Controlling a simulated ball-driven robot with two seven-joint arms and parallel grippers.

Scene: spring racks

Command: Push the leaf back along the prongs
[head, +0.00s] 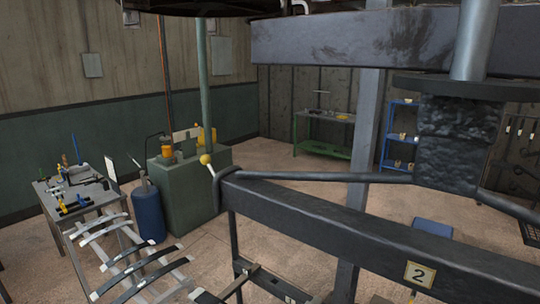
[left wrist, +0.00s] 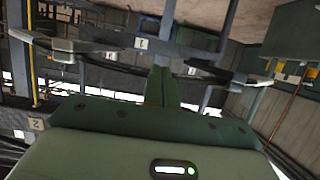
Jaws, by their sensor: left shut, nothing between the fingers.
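My left gripper (left wrist: 162,72) shows in the left wrist view with its green fingers together and nothing between them. In that view a curved leaf with a pale end (left wrist: 60,55) lies at upper left, and another dark leaf (left wrist: 222,76) with a pale end lies to the right of the fingers. The fingertips point between them; I cannot tell whether they touch either one. In the head view several curved dark leaves (head: 137,272) with pale ends lie across pale grey rails (head: 172,284) at lower left. Neither gripper shows in the head view.
A dark beam with a number 2 plate (head: 420,274) crosses the right foreground. A workbench with tools (head: 75,190), a blue cylinder (head: 148,213) and a green cabinet (head: 190,185) stand at left. A green table (head: 325,125) and blue shelf (head: 400,135) stand behind. Open floor lies between.

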